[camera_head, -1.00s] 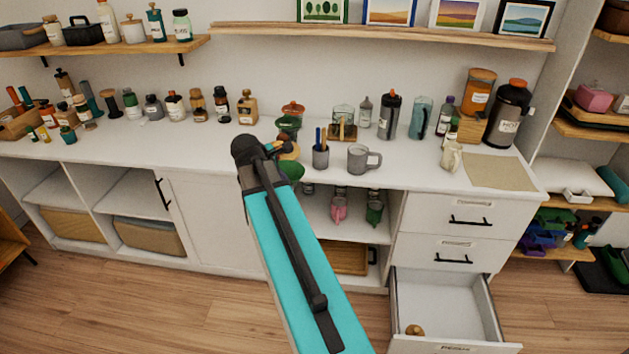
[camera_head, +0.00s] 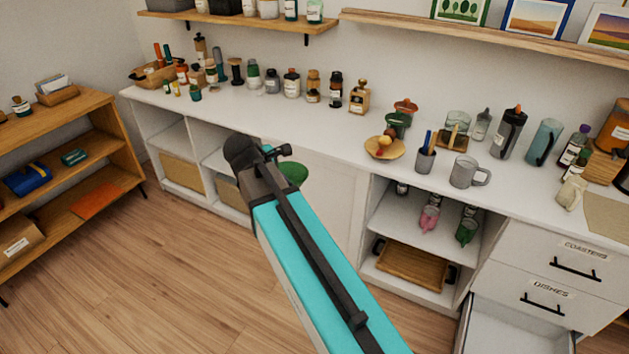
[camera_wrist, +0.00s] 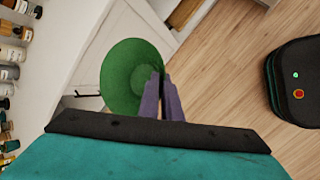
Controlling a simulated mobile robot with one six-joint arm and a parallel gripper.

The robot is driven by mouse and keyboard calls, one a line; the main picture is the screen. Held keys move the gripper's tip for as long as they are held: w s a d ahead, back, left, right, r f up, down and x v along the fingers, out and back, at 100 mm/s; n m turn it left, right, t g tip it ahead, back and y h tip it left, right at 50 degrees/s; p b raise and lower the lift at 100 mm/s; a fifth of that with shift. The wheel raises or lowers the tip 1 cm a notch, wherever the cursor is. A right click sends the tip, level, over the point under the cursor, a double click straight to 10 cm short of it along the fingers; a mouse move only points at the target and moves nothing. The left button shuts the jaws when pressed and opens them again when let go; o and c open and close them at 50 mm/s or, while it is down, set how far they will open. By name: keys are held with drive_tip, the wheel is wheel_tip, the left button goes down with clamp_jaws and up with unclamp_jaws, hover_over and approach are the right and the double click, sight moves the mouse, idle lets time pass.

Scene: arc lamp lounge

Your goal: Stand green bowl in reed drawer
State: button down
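My gripper (camera_wrist: 163,78) is shut on the rim of a green bowl (camera_wrist: 122,75). The bowl is off the counter, held out in the air in front of the cabinets; it also shows partly behind my arm in the head view (camera_head: 294,174). My fingers are hidden behind the arm there. An open bottom drawer (camera_head: 505,335) is at the lower right of the head view, right of my gripper. Its front and label are cut off by the frame edge, and only part of its pale floor shows.
The counter (camera_head: 330,133) holds bottles, a fruit plate (camera_head: 384,148), a pen cup (camera_head: 425,160) and a grey mug (camera_head: 465,172). Closed drawers labelled COASTERS and DISHES (camera_head: 545,290) sit above the open one. A wooden shelf unit (camera_head: 95,145) stands left. The floor between is clear.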

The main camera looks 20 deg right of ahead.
drive_tip(key=shift+m+g, duration=0.3)
drive_tip(key=shift+m, duration=0.6)
drive_tip(key=shift+s+a+r, duration=0.1)
drive_tip(key=shift+s+a, duration=0.25)
drive_tip(key=shift+a, duration=0.5)
drive_tip(key=shift+s+a+r, duration=0.1)
drive_tip(key=shift+s+a, duration=0.25)
drive_tip(key=shift+a, duration=0.45)
drive_tip(key=shift+s+a, duration=0.35)
drive_tip(key=shift+a, duration=0.5)
drive_tip(key=shift+d, duration=0.15)
